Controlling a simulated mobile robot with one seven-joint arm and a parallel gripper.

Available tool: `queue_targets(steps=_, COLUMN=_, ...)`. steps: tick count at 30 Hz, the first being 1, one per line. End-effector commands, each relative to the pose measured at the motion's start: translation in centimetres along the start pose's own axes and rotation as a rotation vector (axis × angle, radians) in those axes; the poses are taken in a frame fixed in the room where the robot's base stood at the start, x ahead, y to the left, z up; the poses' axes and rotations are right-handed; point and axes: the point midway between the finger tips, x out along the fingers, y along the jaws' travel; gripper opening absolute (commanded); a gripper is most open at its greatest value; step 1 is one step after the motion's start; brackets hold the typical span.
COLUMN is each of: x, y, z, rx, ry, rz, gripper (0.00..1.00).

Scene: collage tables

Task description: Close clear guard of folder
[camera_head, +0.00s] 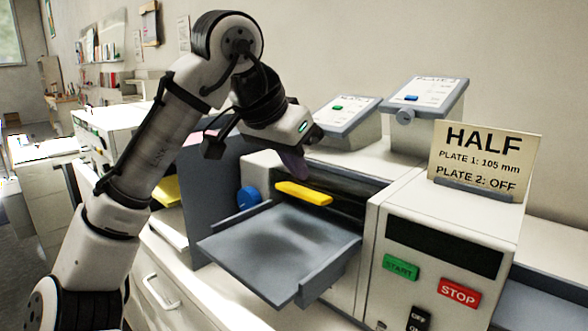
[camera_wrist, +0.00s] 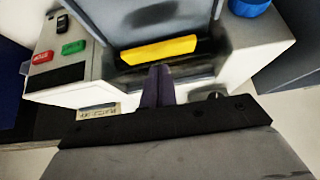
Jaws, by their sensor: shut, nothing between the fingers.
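The folder (camera_head: 405,215) is a pale machine with a dark opening in its front. A yellow bar (camera_head: 303,193) lies across this opening, and it also shows in the wrist view (camera_wrist: 158,50). I take the bar to be the handle of the clear guard; the guard's own pane is hard to make out, so I cannot tell how far open it is. My gripper (camera_head: 296,172) is above and behind the yellow bar in the head view. Its dark fingers (camera_wrist: 159,72) are together and empty, with their tips close to the bar in the wrist view. I cannot tell whether they touch it.
A grey-blue tray (camera_head: 265,243) juts out below the opening. A blue knob (camera_head: 248,197) is at its left. Green START (camera_head: 400,267) and red STOP (camera_head: 459,292) buttons are on the right front. A HALF sign (camera_head: 485,158) and two tilted plates (camera_head: 425,97) stand on top.

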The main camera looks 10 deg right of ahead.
Motion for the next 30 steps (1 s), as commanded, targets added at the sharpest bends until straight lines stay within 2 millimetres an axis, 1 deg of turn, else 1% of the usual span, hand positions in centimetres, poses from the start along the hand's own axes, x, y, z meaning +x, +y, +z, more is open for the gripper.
queue_targets(steps=3, x=0.6, y=0.0, z=0.7, rx=0.000, ry=0.000, rz=0.000, gripper=0.00)
queue_targets(steps=6, x=0.9, y=0.0, z=0.9, rx=0.001, ry=0.000, rz=0.001, gripper=0.00)
queue_targets(steps=16, x=1.0, y=0.0, z=1.0, rx=0.000, ry=0.001, rz=0.001, gripper=0.00)
queue_targets(steps=19, x=1.4, y=0.0, z=1.2, rx=0.001, ry=0.021, rz=0.001, gripper=0.00)
queue_targets(steps=24, x=2.8, y=0.1, z=1.9, rx=0.002, ry=0.131, rz=0.004, gripper=0.00)
queue_targets(steps=30, x=3.8, y=0.1, z=2.5, rx=0.003, ry=0.296, rz=0.004, gripper=0.00)
